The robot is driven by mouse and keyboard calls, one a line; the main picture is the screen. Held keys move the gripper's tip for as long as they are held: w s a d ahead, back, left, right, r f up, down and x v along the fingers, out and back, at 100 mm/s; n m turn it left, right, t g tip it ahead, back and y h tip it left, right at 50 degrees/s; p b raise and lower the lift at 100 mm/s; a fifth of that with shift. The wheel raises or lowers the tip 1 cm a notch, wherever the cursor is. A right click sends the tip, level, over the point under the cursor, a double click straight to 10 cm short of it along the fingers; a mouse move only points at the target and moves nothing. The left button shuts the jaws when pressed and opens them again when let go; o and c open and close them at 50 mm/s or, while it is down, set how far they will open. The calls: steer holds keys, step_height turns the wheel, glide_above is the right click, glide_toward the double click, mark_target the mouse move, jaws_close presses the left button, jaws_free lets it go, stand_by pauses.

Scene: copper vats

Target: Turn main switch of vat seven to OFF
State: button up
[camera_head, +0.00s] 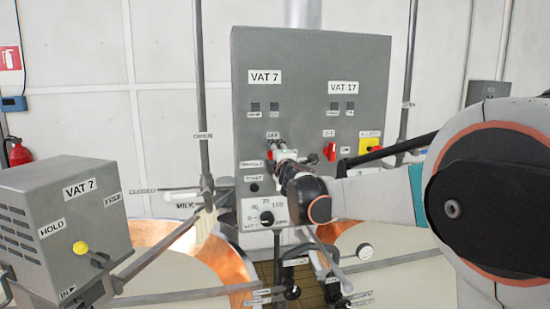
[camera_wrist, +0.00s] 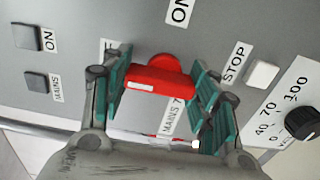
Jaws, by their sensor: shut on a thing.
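The control panel (camera_head: 310,60) has a VAT 7 label on its left half. Its red main switch (camera_wrist: 160,80), with MAINS 7 below it in the wrist view, sits between the teal-padded fingers of my gripper (camera_wrist: 163,92). The fingers are shut on the two ends of its bar. A white mark shows near the bar's left end in that view. The ON label (camera_wrist: 180,10) is above the switch; another label to the left is mostly hidden by a finger. In the head view my gripper (camera_head: 279,147) hides most of the switch.
The VAT 17 red switch (camera_head: 329,151) and a yellow-backed switch (camera_head: 370,143) are to the right on the panel. A white STOP button (camera_wrist: 262,74) and a black dial (camera_wrist: 301,122) are nearby. A grey VAT 7 box (camera_head: 70,215) stands left, with copper vats below.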

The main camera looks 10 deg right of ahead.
stand_by(0.4)
steer(key=o, duration=1.1)
steer(key=shift+c, duration=0.2)
steer(key=s, duration=1.2)
steer(key=shift+s, duration=0.1)
